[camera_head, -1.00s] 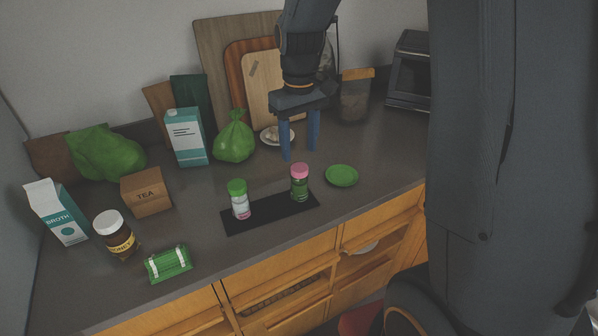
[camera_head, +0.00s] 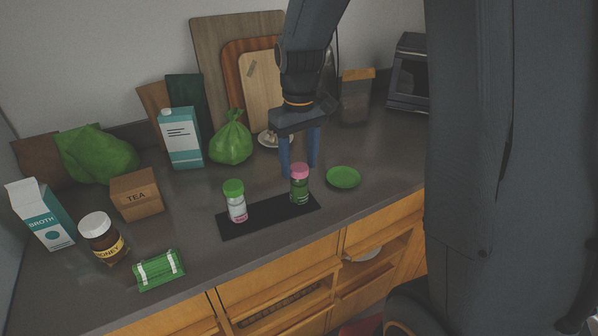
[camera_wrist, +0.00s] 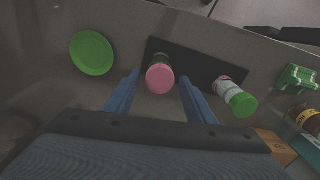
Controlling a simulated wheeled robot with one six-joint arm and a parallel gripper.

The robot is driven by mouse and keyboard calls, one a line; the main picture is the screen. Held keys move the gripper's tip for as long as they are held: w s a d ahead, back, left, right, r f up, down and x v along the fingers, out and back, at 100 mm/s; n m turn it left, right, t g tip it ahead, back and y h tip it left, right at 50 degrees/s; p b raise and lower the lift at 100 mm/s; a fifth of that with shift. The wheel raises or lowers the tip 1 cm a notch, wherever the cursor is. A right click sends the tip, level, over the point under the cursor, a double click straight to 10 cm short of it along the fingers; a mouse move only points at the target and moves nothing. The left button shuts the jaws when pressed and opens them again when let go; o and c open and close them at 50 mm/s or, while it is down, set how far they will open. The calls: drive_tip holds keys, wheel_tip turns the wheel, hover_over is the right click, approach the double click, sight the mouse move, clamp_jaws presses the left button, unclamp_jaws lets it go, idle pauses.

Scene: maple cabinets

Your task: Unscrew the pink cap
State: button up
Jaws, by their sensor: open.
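The pink cap (camera_head: 299,171) sits on an upright jar with green contents (camera_head: 300,189), on the right part of a black mat (camera_head: 262,219). My gripper (camera_head: 300,172) is open, its blue fingers pointing down just behind and above the jar. In the wrist view the pink cap (camera_wrist: 160,79) lies between and slightly beyond the fingertips of my gripper (camera_wrist: 160,76), with a gap on each side. The fingers do not appear to touch it. A second jar with a green cap (camera_head: 234,188) stands on the left part of the mat.
A green plate (camera_head: 343,177) lies right of the mat. A green bag (camera_head: 231,138), a teal carton (camera_head: 180,138) and a tea box (camera_head: 136,195) stand behind and left. A honey jar (camera_head: 101,238) and a green packet (camera_head: 159,270) are near the front left.

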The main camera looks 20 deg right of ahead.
drive_tip(key=shift+c, duration=0.3)
drive_tip(key=c, duration=0.9)
drive_tip(key=shift+o, duration=0.2)
drive_tip(key=shift+f, duration=0.15)
drive_tip(key=n+p, duration=0.3)
drive_tip(key=n, duration=0.3)
drive_tip(key=shift+s, duration=0.1)
